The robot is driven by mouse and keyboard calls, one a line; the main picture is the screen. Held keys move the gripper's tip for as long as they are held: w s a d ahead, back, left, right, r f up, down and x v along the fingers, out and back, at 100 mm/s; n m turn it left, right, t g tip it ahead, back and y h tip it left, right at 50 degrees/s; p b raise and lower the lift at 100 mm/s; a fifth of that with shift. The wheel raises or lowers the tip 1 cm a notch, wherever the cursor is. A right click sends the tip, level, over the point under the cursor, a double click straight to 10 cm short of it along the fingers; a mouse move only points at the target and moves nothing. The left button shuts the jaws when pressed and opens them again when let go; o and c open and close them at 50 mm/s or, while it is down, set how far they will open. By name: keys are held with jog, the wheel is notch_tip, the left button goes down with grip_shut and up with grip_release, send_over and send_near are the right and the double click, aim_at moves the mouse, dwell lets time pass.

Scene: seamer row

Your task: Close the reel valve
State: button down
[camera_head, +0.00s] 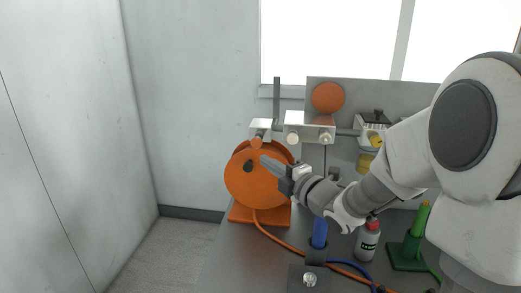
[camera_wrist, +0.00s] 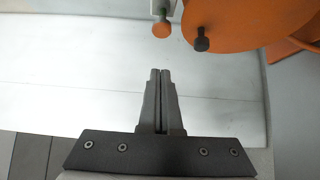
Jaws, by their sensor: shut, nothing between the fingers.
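The orange hose reel (camera_head: 250,185) stands on an orange base at the left end of the bench, and its edge shows at the top right of the wrist view (camera_wrist: 240,22). A small valve with an orange round knob (camera_wrist: 162,30) hangs from a pale fitting beside the reel; it also shows above the reel in the head view (camera_head: 256,142). My gripper (camera_head: 268,163) is in front of the reel in the head view. In the wrist view my gripper (camera_wrist: 160,72) is shut and empty, its fingertips apart from the knob, which lies beyond them.
A dark knob (camera_wrist: 202,40) sits on the reel face. A grey spray bottle (camera_head: 367,240), a blue cylinder (camera_head: 319,232) and a green holder (camera_head: 408,250) stand on the bench (camera_head: 235,260). An orange hose crosses the bench. Floor at left is clear.

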aim_at(260, 144)
jog(key=w, duration=0.2)
jog(key=w+a, duration=0.1)
jog(key=w, duration=0.2)
jog(key=w+p, duration=0.1)
jog(key=w, duration=0.1)
jog(key=shift+w+a, duration=0.35)
jog(key=shift+w, duration=0.1)
jog(key=shift+w+f+b, duration=0.15)
jog(key=shift+w+b, duration=0.05)
jog(key=shift+b, duration=0.2)
jog(key=shift+w+d+b, duration=0.2)
jog(key=shift+w+b, duration=0.4)
jog(key=shift+w, duration=0.15)
jog(key=shift+r, duration=0.25)
jog(key=shift+d, duration=0.1)
